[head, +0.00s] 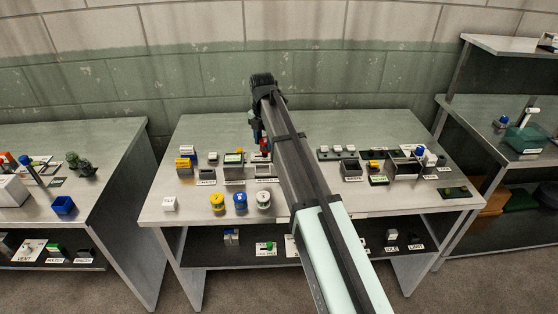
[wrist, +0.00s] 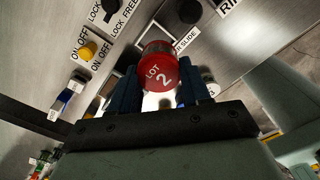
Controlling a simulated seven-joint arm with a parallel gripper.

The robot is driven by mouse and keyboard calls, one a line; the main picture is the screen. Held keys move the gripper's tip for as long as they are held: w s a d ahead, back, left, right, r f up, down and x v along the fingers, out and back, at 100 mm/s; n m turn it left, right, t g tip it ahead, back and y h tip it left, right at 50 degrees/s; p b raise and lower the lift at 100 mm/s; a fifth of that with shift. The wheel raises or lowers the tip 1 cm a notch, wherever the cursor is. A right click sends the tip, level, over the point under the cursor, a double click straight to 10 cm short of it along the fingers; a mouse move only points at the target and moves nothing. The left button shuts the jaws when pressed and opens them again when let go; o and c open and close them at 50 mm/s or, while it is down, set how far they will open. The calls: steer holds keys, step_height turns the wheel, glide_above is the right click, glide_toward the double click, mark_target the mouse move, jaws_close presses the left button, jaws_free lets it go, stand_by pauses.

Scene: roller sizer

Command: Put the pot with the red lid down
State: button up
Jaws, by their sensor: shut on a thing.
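The pot with the red lid (wrist: 158,72), marked "LOT 2", is between the two fingers of my gripper (wrist: 162,88) in the wrist view. My gripper is shut on it. In the head view my gripper (head: 261,132) hangs over the back middle of the centre table, with a bit of the red pot (head: 264,146) showing beside my arm. Whether the pot touches anything below cannot be told. My arm hides part of the table.
Three pots with yellow (head: 217,201), blue (head: 240,201) and white (head: 264,200) tops stand near the front edge of the centre table (head: 190,217). A side table (head: 110,160) stands left and shelves (head: 490,47) right. The front right is mostly clear.

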steer(key=shift+m, duration=0.5)
steer(key=d, duration=0.7)
steer(key=shift+w+d, duration=0.2)
steer(key=shift+d, duration=0.15)
steer(key=s+d, duration=0.2)
steer(key=d, duration=0.3)
steer(key=shift+n, duration=0.7)
steer(key=shift+w+a+f, duration=0.1)
steer(key=shift+w+f, duration=0.05)
steer(key=shift+f, duration=5.05)
steer(key=shift+f, duration=0.1)
steer(key=o, duration=0.8)
steer(key=shift+c, duration=0.2)
step_height(320, 180, up, 12)
